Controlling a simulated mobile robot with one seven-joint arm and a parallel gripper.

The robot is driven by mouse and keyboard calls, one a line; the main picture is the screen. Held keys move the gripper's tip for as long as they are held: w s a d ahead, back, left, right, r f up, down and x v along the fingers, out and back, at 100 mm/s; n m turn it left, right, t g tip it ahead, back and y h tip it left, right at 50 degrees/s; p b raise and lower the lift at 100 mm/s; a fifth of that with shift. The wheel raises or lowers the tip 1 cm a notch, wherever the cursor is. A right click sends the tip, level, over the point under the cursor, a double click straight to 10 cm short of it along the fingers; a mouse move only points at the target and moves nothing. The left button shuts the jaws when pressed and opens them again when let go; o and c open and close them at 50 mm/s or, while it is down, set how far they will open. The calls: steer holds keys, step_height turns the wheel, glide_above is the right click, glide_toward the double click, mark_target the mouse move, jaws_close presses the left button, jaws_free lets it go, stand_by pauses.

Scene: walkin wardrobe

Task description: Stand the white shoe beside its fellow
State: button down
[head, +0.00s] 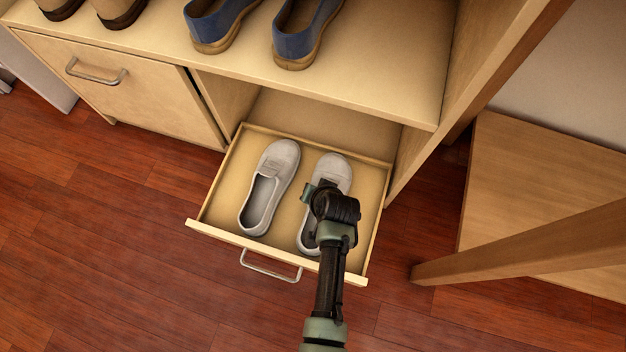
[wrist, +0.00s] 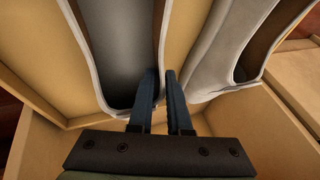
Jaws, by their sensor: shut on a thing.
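Two white shoes are in the open drawer (head: 193,224). The left shoe (head: 284,160) stands upright, toe toward the back. The right shoe (head: 335,168) points the same way beside it, with a narrow gap between them; my gripper (head: 314,193) covers its middle. In the wrist view, my gripper (wrist: 162,80) is shut on the side wall of this shoe (wrist: 90,62), one finger inside the opening and one outside. The other shoe (wrist: 205,72) is to the right there, apart. The held shoe looks level; whether its sole touches the drawer floor I cannot tell.
The drawer's low walls surround both shoes closely, with its handle (head: 270,268) at the front. A closed cabinet door (head: 130,95) is at left. A wooden bench (head: 540,180) stands at right.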

steer(key=shift+r, duration=0.15)
steer(key=c, duration=0.9)
jaws_free()
steer(key=shift+f, duration=0.2)
steer(key=shift+o, duration=0.2)
steer(key=shift+r, duration=0.1)
steer(key=p+v, duration=0.8)
steer(key=v, duration=0.4)
